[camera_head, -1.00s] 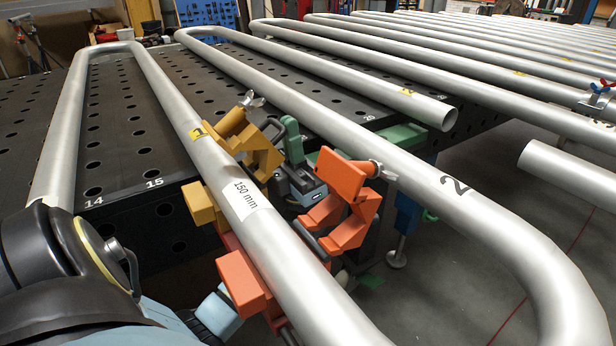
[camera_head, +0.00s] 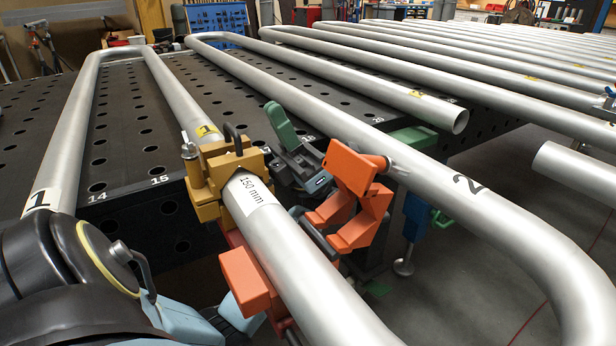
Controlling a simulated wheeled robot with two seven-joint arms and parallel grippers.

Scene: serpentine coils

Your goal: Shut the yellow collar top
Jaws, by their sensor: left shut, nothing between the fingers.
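The yellow collar top (camera_head: 238,162) lies across the pipe marked 1 (camera_head: 182,104), with its black loop handle upright. A metal fastener (camera_head: 189,153) stands at its left end. The yellow collar base (camera_head: 203,204) is below on the left; I cannot tell whether top and base touch all along. My left arm enters from the lower left and passes under the pipe. My left gripper (camera_head: 279,122), with green fingers, is shut and empty, just right of the yellow top and apart from it. My right gripper is not in view.
An orange collar top (camera_head: 350,190) stands swung open to the right, close to my left gripper; its orange base (camera_head: 245,281) is under the pipe. The pipe marked 2 (camera_head: 440,180) runs farther right. A black perforated table (camera_head: 125,130) lies behind.

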